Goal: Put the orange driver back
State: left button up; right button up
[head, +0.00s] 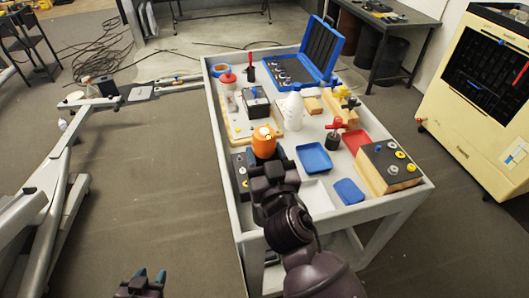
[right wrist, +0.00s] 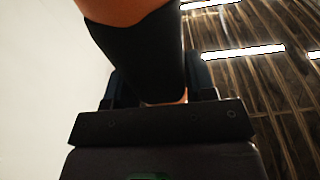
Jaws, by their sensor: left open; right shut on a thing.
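The orange driver (head: 264,142) is at the left side of the cart top, at the end of my right arm. My right gripper (head: 268,165) is shut on it. In the right wrist view the driver's black part (right wrist: 145,55) is between the two fingers (right wrist: 158,85), with an orange part (right wrist: 118,8) at the top edge. My arm hides the driver's lower part in the head view, so I cannot tell whether it touches anything. My left gripper (head: 140,280) is open and empty, low at the bottom left, away from the cart.
The grey cart (head: 225,165) holds an open blue case (head: 318,50), a white bottle (head: 292,110), a blue tray (head: 314,158), a red tray (head: 355,140), a blue mat or tray (head: 349,191) and a wooden block with a dark top (head: 390,165). A black device (head: 241,170) lies left of my gripper.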

jog(key=shift+f, duration=0.1)
dwell(0.3)
jog(key=shift+f+b, duration=1.35)
jog(key=shift+b, duration=0.05)
jog(key=shift+f+b, duration=0.4)
jog(key=shift+f, duration=0.1)
jog(key=o, duration=1.2)
jog(key=shift+o, duration=0.7)
